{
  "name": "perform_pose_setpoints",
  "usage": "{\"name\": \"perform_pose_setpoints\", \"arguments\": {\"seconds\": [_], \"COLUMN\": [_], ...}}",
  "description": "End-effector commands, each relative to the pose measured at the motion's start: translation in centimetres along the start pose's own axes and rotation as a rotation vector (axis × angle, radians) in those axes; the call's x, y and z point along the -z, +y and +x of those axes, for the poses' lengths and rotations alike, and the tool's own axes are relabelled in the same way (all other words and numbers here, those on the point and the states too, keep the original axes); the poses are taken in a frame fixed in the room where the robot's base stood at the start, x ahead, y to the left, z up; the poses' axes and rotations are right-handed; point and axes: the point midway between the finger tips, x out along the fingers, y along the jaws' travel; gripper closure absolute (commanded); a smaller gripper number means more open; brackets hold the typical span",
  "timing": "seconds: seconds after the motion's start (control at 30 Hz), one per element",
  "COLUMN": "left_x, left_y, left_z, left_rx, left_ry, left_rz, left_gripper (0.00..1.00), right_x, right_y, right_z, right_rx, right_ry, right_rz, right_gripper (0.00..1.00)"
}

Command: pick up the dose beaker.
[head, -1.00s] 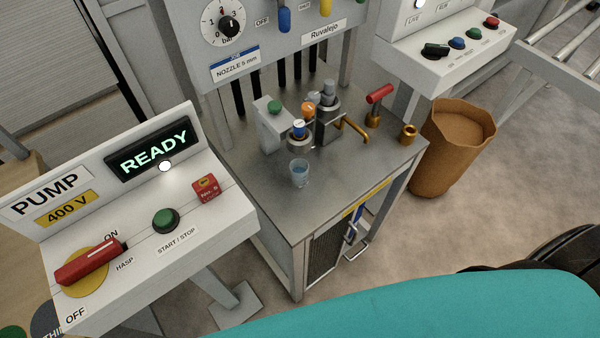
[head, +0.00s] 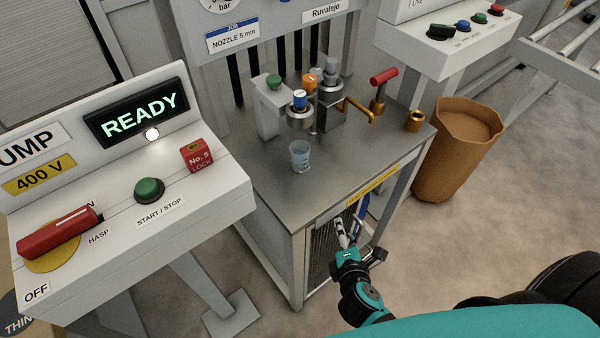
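The dose beaker (head: 300,156) is a small clear cup with bluish contents. It stands upright on the front part of the grey metal bench top, just in front of the blue-capped nozzle fitting. My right gripper (head: 346,230) is low in front of the bench, below and to the right of the beaker and well apart from it. Its small fingers overlap the cabinet front in the picture, and I cannot tell how far apart they are. My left gripper is not in view.
The bench (head: 365,165) carries a green-topped block (head: 270,108), a brass spout (head: 358,108) and a red-handled valve (head: 381,80). The pump panel (head: 120,215) stands close on the left. A brown bin (head: 450,160) is on the right. Bench top right of the beaker is clear.

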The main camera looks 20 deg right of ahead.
Motion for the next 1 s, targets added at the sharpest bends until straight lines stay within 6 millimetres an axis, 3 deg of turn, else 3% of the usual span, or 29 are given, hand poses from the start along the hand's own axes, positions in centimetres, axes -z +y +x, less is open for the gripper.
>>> {"name": "perform_pose_setpoints", "arguments": {"seconds": [0.13, 0.4, 0.6, 0.77, 1.0], "left_x": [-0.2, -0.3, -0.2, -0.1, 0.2], "left_y": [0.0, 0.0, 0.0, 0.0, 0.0], "left_z": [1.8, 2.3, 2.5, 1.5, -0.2], "left_rx": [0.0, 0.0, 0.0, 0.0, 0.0], "left_ry": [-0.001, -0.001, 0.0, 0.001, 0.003], "left_rz": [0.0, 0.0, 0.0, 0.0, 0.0], "left_gripper": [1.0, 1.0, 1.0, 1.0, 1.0], "right_x": [-2.9, 0.1, 1.9, 2.1, 2.4], "right_y": [5.3, 12.0, 14.2, 15.7, 18.6], "right_z": [-2.0, -4.8, -6.3, -5.2, -0.8], "right_rx": [-0.131, -0.423, -0.527, -0.539, -0.539], "right_ry": [-0.11, -0.223, -0.304, -0.317, -0.315], "right_rz": [-0.148, -0.887, -1.212, -1.25, -1.246], "right_gripper": [0.27, 0.27, 0.27, 0.27, 0.27]}}
